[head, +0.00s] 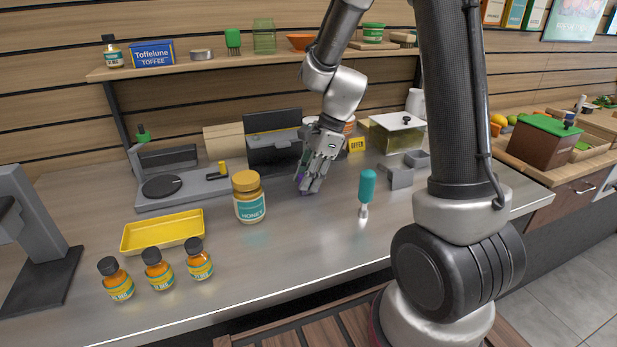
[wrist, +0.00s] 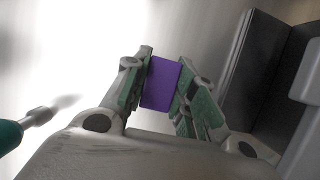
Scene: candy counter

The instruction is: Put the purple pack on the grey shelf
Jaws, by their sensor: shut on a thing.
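The purple pack (wrist: 160,84) is held between the two fingers of my gripper (wrist: 158,90) in the wrist view. In the head view my gripper (head: 307,187) points down low over the steel counter, and only a sliver of the pack shows beside the fingers. I cannot tell whether the pack touches the counter. Small grey stepped blocks (head: 400,179) stand to the right of my gripper. I cannot tell whether they are the grey shelf. A long wooden shelf (head: 225,64) runs along the wall above.
A honey jar (head: 249,198) stands left of my gripper and a teal-handled tool (head: 366,190) right of it. A dark grey box (head: 273,150) is behind. A yellow tray (head: 163,231) and small bottles (head: 158,270) are at front left. The front middle counter is clear.

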